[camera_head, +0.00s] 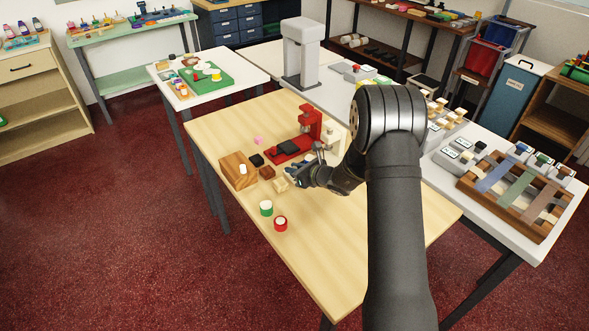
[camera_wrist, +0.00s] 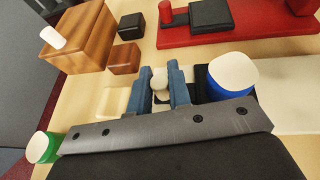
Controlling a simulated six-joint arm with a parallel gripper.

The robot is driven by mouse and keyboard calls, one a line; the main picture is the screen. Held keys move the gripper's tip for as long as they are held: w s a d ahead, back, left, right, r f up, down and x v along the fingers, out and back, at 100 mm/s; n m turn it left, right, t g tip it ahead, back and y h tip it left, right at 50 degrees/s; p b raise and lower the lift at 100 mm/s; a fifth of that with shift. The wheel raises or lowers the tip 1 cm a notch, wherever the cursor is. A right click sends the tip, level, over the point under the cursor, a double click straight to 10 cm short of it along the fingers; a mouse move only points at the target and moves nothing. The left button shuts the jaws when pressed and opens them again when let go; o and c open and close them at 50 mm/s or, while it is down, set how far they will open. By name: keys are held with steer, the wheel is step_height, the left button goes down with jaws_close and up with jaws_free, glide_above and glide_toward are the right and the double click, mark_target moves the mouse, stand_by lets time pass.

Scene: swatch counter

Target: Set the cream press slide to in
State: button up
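The cream press (camera_head: 330,137) is partly hidden by my arm in the head view. Its near cream end (camera_head: 280,185) shows left of my gripper and also in the wrist view (camera_wrist: 112,101). In the wrist view its pale knob (camera_wrist: 160,80) stands between the two blue-grey fingertips of my gripper (camera_wrist: 160,75), which also shows in the head view (camera_head: 291,178). The fingers are close to the knob on both sides; whether they press on it is unclear. A blue cylinder with a white top (camera_wrist: 232,73) stands right of the fingers, over a dark pad (camera_wrist: 203,80).
A red press (camera_wrist: 255,30) with a black pad stands just behind. A wooden box (camera_wrist: 78,42), a black block (camera_wrist: 131,26) and a brown block (camera_wrist: 124,58) lie to the left. Green (camera_head: 266,208) and red (camera_head: 280,223) white-topped cylinders stand nearer; the front table is clear.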

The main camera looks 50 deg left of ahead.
jaws_close()
steer(key=w, duration=0.8)
steer(key=shift+w, duration=0.25)
steer(key=o, duration=0.6)
jaws_free()
steer(key=shift+w, duration=0.15)
steer(key=shift+o, duration=0.2)
steer(key=v, duration=1.7)
steer(key=shift+d, duration=0.3)
